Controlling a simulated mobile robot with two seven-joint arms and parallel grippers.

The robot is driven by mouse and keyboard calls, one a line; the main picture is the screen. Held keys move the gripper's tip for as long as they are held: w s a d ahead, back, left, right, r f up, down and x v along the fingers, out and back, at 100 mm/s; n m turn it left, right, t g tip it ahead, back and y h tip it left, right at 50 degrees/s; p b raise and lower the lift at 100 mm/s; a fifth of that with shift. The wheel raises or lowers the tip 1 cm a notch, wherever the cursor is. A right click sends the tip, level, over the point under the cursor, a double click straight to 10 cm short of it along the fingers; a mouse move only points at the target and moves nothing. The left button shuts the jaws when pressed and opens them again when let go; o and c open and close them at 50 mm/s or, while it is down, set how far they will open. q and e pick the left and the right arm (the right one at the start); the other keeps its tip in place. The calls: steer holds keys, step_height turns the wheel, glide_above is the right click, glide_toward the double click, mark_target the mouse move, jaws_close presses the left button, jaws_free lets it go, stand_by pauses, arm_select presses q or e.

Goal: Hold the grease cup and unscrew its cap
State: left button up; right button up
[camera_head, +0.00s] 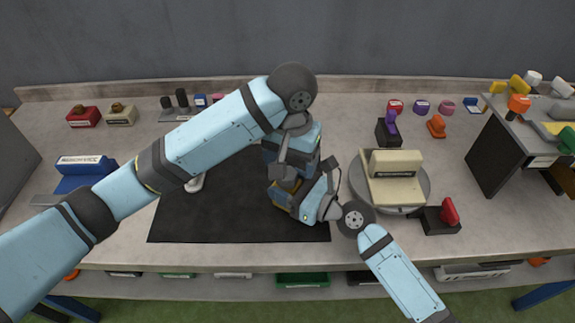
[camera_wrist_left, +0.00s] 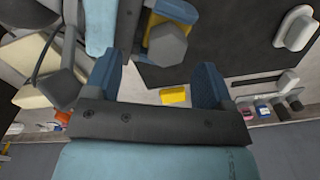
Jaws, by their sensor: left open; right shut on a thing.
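The grease cup shows best in the left wrist view as a yellow body (camera_wrist_left: 158,17) with a grey, many-sided cap (camera_wrist_left: 168,45) facing my left gripper. In the head view only a bit of its yellow body (camera_head: 284,194) shows, low over the black mat; my arms hide much of it. My right gripper (camera_head: 296,196) is shut on the cup's body. My left gripper (camera_wrist_left: 157,68) is open, pointing down above the cup. The cap lies in line with the gap between its fingers, apart from them as far as I can tell.
The black mat (camera_head: 215,220) lies on the bench under both grippers. A round turntable (camera_head: 418,202) with a cream block stands to the right. A dark block with a red part (camera_head: 440,217) is beside it. A yellow block (camera_wrist_left: 174,96) lies beyond the mat.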

arm_select(q)
steer(key=shift+w+a+r, duration=0.1)
steer(key=shift+a+r, duration=0.05)
steer(key=shift+r, duration=0.4)
arm_select(e)
steer(key=shift+r, duration=0.15)
arm_select(q)
steer(key=m, duration=1.1)
steer(key=shift+m, duration=0.3)
steer(key=m, duration=1.2)
steer(key=shift+s+a, duration=0.1)
steer(key=shift+s, duration=0.15)
steer(key=shift+f, duration=0.1)
